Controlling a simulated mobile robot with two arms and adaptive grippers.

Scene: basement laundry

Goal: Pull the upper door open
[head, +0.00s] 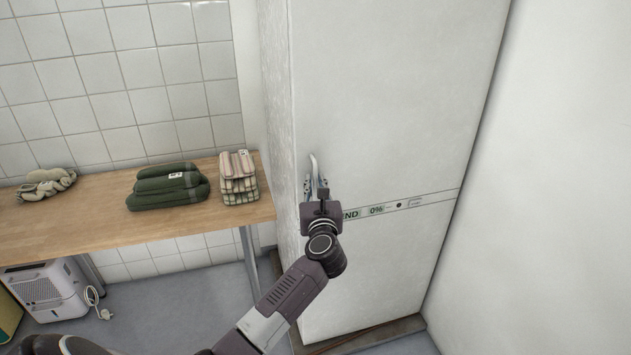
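The upper door (390,90) is the tall white front of a cabinet that looks like a fridge, and it looks closed. Its pale, bar-like handle (314,165) stands out near the door's lower left edge. My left gripper (317,187) is at the lower part of this handle, with a finger to each side of it. Whether the fingers press on the handle cannot be made out. The lower door (385,265) is below a strip with a printed display (376,210). My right gripper is not in view.
A wooden table (80,225) stands left of the cabinet, with folded green towels (170,187), a striped folded stack (238,178) and a beige bundle (47,184) on it. A white appliance (47,290) stands below. A white wall (570,200) rises close on the right.

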